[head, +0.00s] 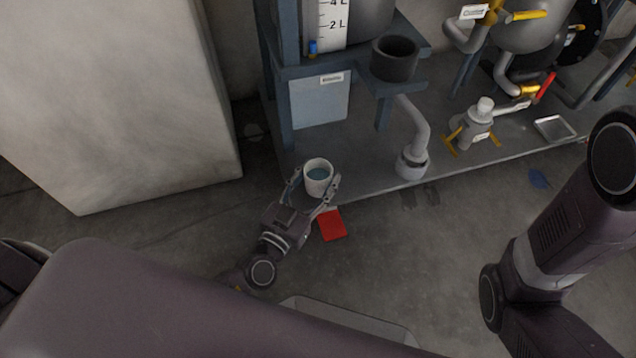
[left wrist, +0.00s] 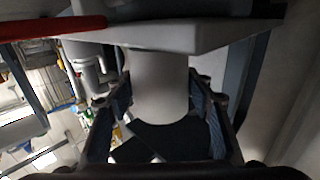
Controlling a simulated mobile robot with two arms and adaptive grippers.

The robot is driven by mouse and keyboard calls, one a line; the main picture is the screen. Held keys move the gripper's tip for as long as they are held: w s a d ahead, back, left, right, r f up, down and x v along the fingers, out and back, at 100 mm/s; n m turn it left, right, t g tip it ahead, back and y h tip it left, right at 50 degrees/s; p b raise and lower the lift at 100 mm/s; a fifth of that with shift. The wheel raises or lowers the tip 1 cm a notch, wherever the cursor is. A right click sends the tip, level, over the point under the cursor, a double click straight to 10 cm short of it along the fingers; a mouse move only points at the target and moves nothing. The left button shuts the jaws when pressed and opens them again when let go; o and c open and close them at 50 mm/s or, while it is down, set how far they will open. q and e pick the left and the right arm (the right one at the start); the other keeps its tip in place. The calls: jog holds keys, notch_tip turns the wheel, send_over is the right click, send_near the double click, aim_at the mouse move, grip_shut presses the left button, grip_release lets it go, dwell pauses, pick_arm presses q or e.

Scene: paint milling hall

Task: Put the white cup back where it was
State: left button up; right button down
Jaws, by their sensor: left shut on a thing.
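The white cup (head: 318,172) has a bluish liquid inside and looks upright in the head view. My left gripper (head: 317,182) is shut on the cup, one finger on each side, just in front of the steel rig's base. In the left wrist view the cup (left wrist: 158,88) is a pale cylinder between the two fingers (left wrist: 165,105). A pale grey slab (left wrist: 200,38) lies against or close to the cup's end there; I cannot tell whether they touch. My right gripper is out of the head view; only part of my right arm shows.
A red flat piece (head: 332,224) lies just below the cup in the picture. The rig base (head: 350,165) carries an elbow pipe (head: 412,150), a valve (head: 475,125) and a metal tray (head: 555,128). A dark round holder (head: 395,58) sits on the shelf above. A pale block (head: 110,100) stands left.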

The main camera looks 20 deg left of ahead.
pick_arm(q)
jog(key=shift+f, duration=0.3)
jog(key=shift+f, duration=0.1)
jog(key=o, duration=1.2)
jog(key=shift+o, duration=0.2)
